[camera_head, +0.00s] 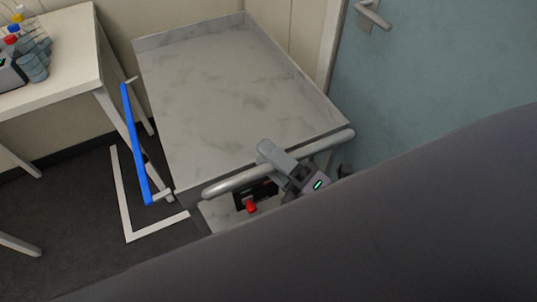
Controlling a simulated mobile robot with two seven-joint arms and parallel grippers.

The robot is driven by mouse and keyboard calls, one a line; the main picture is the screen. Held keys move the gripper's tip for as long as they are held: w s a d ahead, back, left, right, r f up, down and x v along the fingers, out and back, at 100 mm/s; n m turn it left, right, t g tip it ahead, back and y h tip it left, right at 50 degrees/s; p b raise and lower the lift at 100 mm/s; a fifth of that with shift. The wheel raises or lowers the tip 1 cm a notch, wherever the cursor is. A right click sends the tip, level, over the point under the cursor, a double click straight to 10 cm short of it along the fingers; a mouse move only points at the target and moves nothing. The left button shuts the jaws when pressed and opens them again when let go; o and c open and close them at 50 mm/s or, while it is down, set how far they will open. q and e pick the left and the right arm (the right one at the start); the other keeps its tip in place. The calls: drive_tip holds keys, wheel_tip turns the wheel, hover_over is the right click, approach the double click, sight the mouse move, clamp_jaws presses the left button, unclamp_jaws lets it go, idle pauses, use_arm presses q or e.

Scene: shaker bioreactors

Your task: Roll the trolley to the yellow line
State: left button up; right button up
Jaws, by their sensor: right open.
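The trolley (235,85) has a grey, marbled flat top with nothing on it. A light grey push bar (228,185) runs along its near edge, and a blue bar (135,145) is on its left side. My right gripper (274,168) is open at the middle of the grey bar, with one finger lying over it. The other finger is hard to make out, and the bar does not look clamped. My left gripper is not in view. No yellow line shows; a white line (124,200) marks a corner on the floor left of the trolley.
A white table (65,75) at the upper left bears capped bottles (32,65) and a device. A blue-grey door (430,80) and a wall stand close at the right and back. Dark floor (60,225) is open at the lower left. A red knob (251,206) shows below the bar.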

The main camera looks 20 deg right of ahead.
drive_tip(key=b+v, duration=0.1)
drive_tip(key=v, duration=0.5)
drive_tip(key=shift+s+d, duration=0.15)
drive_tip(key=shift+s, duration=0.05)
idle(0.5)
